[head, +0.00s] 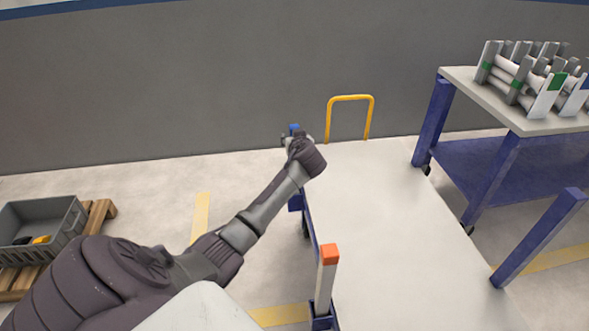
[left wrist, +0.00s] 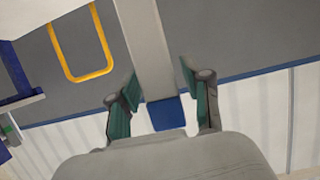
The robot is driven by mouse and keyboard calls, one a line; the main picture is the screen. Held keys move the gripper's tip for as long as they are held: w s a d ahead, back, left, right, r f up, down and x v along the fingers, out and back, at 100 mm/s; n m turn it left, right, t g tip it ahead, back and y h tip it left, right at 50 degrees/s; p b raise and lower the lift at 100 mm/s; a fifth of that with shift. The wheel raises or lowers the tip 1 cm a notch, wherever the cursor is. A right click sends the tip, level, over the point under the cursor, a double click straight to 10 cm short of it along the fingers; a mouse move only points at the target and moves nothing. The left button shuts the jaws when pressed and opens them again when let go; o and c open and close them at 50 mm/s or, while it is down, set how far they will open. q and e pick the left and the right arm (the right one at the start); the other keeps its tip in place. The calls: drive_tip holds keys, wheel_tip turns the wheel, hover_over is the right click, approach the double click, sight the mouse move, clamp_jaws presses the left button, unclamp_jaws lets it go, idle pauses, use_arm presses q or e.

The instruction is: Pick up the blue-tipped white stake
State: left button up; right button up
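The blue-tipped white stake (head: 294,129) stands at the far left corner of the white-topped cart (head: 385,230). In the head view only its blue tip shows clearly; my left arm and gripper hide most of its white body. My left gripper (head: 295,141) is at the stake, close below the tip. In the left wrist view the stake (left wrist: 152,45) passes between the two teal-padded fingers (left wrist: 158,85). The fingers are apart, with a visible gap on each side of the stake. My right gripper is not in view.
An orange-tipped white stake (head: 327,275) stands at the cart's near left side. A yellow handle (head: 350,97) rises at the cart's far end. A blue-legged table (head: 510,110) with a white pipe rack is at right. A grey crate (head: 40,228) sits on a pallet at left.

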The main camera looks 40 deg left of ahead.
use_arm(q)
clamp_jaws()
drive_tip(key=shift+r, duration=0.15)
